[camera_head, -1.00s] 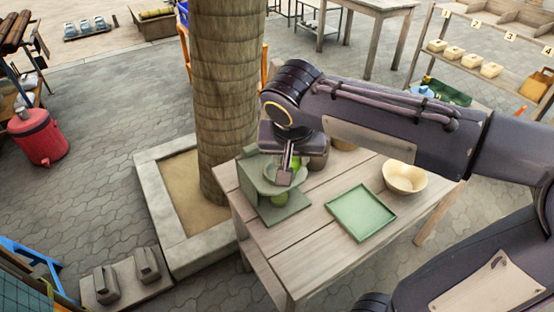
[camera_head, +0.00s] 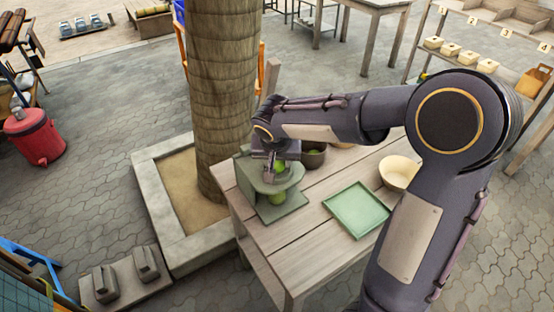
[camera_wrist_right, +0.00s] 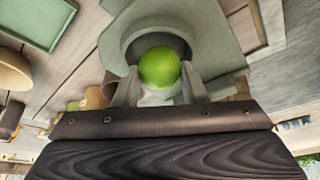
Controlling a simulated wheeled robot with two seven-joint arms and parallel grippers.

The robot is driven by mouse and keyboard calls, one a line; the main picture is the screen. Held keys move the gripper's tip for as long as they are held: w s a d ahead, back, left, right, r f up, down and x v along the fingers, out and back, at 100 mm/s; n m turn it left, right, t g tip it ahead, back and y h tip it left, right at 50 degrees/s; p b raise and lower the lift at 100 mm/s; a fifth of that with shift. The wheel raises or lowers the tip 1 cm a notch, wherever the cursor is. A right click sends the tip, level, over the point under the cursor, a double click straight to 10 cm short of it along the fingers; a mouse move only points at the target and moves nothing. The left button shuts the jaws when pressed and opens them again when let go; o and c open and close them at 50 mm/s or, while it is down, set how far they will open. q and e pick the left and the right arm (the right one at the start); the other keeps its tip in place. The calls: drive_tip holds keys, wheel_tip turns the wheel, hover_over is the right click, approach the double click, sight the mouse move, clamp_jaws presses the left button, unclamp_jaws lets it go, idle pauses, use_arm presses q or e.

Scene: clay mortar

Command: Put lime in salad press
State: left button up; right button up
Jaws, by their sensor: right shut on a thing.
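My right gripper (camera_head: 272,166) is shut on a green lime (camera_wrist_right: 160,67), just over the upper part of the green salad press (camera_head: 285,209). The lime also shows between the fingers in the head view (camera_head: 279,167). In the right wrist view the press's round bowl (camera_wrist_right: 128,42) lies right behind the lime; I cannot tell whether the lime touches it. Another green thing (camera_head: 277,197) shows lower in the press, below its bowl. The press stands upright at the table's left end. My left gripper is not in view.
On the wooden table (camera_head: 298,262) are a green square tray (camera_head: 357,209), a cream bowl (camera_head: 396,173) and a dark brown bowl (camera_head: 313,156) beside the press. A tree trunk (camera_head: 230,95) stands close behind the table's left end. The table's front is clear.

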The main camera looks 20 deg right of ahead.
drive_tip(key=shift+f+b, duration=0.2)
drive_tip(key=shift+b, duration=0.1)
drive_tip(key=o, duration=1.1)
drive_tip(key=shift+r, duration=0.1)
drive_tip(key=shift+c, duration=0.2)
drive_tip(key=shift+r+p, duration=0.35)
drive_tip(key=v, duration=1.1)
drive_tip(key=s+f+n+y, duration=0.2)
drive_tip(key=s+f+y, duration=0.1)
drive_tip(key=s, duration=0.7)
drive_tip(key=s+f+n+t+y, duration=0.1)
drive_tip(key=s+f+n+y, duration=0.1)
drive_tip(key=s, duration=0.9)
drive_tip(key=shift+s+a+f+t+y, duration=0.3)
drive_tip(key=shift+f+y, duration=0.2)
drive_tip(key=shift+f, duration=0.4)
